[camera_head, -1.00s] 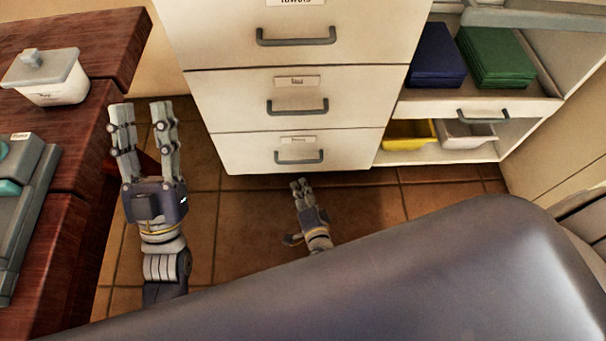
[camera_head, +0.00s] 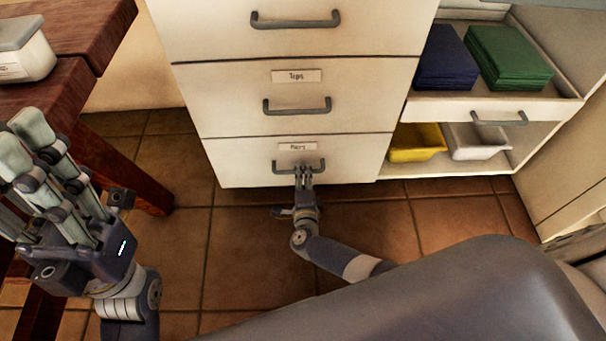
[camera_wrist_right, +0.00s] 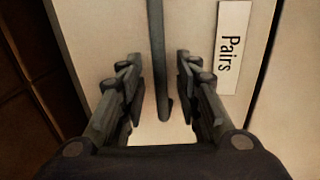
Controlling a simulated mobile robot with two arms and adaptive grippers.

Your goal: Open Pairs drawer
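The Pairs drawer (camera_head: 355,154) is the lowest of the white drawers and looks closed, flush with those above. Its label reads "Pairs" and also shows in the right wrist view (camera_wrist_right: 228,48). Its grey bar handle (camera_head: 276,168) runs between the fingers of my right gripper (camera_head: 304,172). In the right wrist view the handle (camera_wrist_right: 158,60) passes between the two open fingers, with a gap on both sides (camera_wrist_right: 160,95). My left gripper (camera_head: 45,165) is at the left by the wooden table, fingers apart and empty.
The Tops drawer (camera_head: 220,100) is directly above, closed. At right, an open shelf holds blue (camera_head: 446,60) and green (camera_head: 508,58) stacks, with yellow (camera_head: 417,143) and white bins (camera_head: 478,143) below. A wooden table (camera_head: 100,130) stands at left. Tiled floor is clear before the drawers.

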